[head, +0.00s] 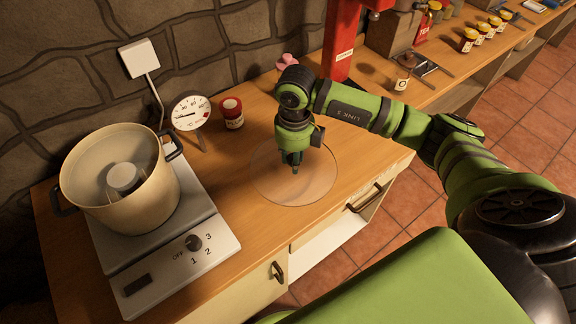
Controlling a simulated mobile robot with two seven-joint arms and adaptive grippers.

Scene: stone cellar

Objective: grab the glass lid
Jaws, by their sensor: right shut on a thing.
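The glass lid (310,188) is a clear round disc over the wooden counter, to the right of the hot plate. My right gripper (295,170) points straight down at the middle of the lid and is shut on it, likely at its knob, which the fingers hide. I cannot tell whether the lid rests on the counter or is slightly raised. My left gripper is not in view.
A cream pot (140,205) with a central post stands open on the hot plate (215,240). A dial thermometer (190,113) and a red jar (232,113) stand behind. A red column (341,45) rises at the back. Several jars line the far right counter.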

